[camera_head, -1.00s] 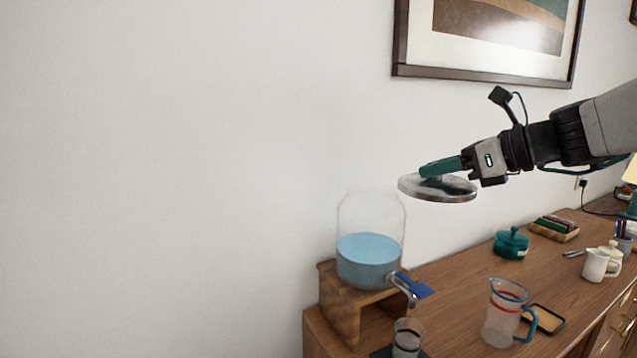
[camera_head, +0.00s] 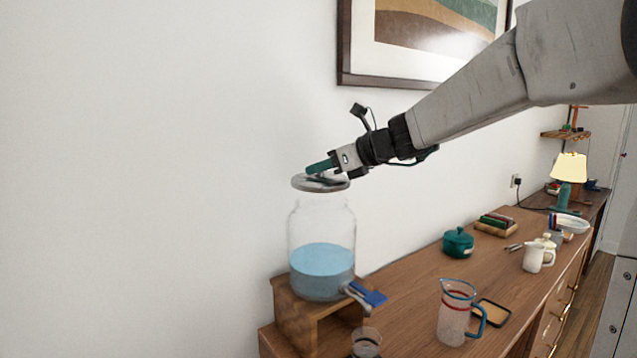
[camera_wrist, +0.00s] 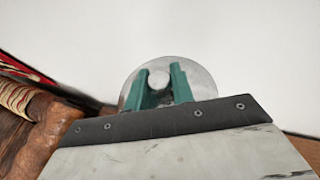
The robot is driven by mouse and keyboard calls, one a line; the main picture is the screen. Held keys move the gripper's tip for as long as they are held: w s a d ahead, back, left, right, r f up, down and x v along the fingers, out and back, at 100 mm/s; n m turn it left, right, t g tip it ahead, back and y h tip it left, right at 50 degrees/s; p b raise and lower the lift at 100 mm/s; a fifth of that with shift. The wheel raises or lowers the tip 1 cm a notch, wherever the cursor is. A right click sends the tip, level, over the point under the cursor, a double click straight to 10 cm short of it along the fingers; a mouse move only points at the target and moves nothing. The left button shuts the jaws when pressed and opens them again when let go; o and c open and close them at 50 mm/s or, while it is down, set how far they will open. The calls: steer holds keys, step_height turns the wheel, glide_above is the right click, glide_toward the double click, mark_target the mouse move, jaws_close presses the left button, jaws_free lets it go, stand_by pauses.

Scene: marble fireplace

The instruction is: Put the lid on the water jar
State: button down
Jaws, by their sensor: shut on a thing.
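The water jar (camera_head: 322,262) is clear glass, part full of blue water, with a blue-handled tap at its lower right. It stands upright on a small wooden stand, and its mouth is open at the top. My gripper (camera_head: 316,170) is shut on the lid (camera_head: 300,183), a round silver disc. The lid is roughly level, a little above the jar's mouth and apart from it in the head view. In the wrist view the green fingers (camera_wrist: 157,84) close around the knob of the lid (camera_wrist: 196,77). The jar is not visible there.
The wooden stand (camera_head: 290,309) sits at the near end of the wooden cabinet top (camera_head: 400,285). A glass (camera_head: 366,343) and a pitcher (camera_head: 456,312) stand in front. A green pot (camera_head: 458,243) is farther right. A framed picture (camera_head: 415,78) hangs above.

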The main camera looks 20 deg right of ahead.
mark_target(331, 179)
steer(key=shift+f, duration=1.7)
steer(key=shift+f, duration=0.15)
steer(key=c, duration=1.2)
jaws_free()
